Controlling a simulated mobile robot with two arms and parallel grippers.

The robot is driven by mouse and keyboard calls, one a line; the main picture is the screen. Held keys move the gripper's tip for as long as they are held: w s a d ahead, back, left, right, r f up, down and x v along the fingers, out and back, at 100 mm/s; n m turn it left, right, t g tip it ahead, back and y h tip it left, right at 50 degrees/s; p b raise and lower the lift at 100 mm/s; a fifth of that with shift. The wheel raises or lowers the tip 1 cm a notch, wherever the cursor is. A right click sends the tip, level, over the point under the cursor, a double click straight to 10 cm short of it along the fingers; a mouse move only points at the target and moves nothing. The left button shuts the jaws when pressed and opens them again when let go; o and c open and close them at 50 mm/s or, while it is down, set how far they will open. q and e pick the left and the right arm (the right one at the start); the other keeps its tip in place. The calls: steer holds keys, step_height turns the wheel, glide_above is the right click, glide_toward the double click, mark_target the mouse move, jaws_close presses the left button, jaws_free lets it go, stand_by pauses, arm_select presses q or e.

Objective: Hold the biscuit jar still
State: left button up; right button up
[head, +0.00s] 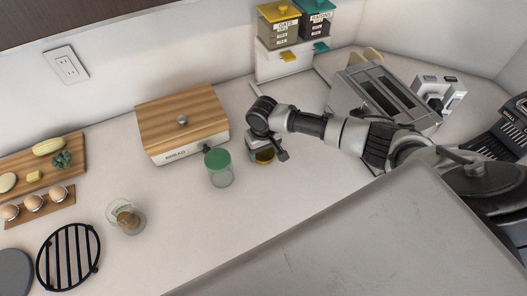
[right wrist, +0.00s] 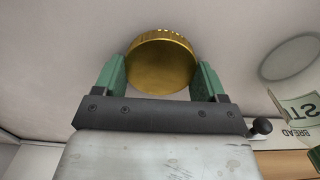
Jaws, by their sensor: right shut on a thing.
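My right gripper (head: 266,147) reaches down over a jar with a gold lid (head: 264,157), right of the bread box. In the right wrist view, the round gold lid (right wrist: 160,65) sits between the two green fingers of the gripper (right wrist: 161,80), which is shut on it. The jar's body is hidden in that view and mostly covered by the gripper in the head view, so I cannot read whether it is the biscuit jar. My left gripper is not in view.
A green-lidded glass jar (head: 219,168) stands just left of the gripper. Behind it is the wooden-lidded bread box (head: 182,122). A glass container with brown contents (head: 126,217), a black trivet (head: 68,256) and egg holder (head: 38,205) lie left. A toaster (head: 378,93) stands right.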

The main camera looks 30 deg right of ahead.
steer(key=shift+r, duration=0.6)
step_height(320, 180, up, 3)
steer(key=shift+w+f+b, duration=0.1)
steer(key=shift+f+b, duration=0.05)
steer(key=shift+b, duration=0.6)
steer(key=s+d+r, duration=0.1)
steer(key=s+r, duration=0.1)
steer(key=s, duration=0.1)
steer(key=s+d+r+b, duration=0.1)
steer(key=s+d+r, duration=0.1)
steer(key=s, duration=0.2)
steer(key=s+d+r, duration=0.2)
steer(key=s+r, duration=0.1)
steer(key=shift+s+d+b, duration=0.15)
steer(key=shift+s+b, duration=0.15)
steer(key=shift+b, duration=0.1)
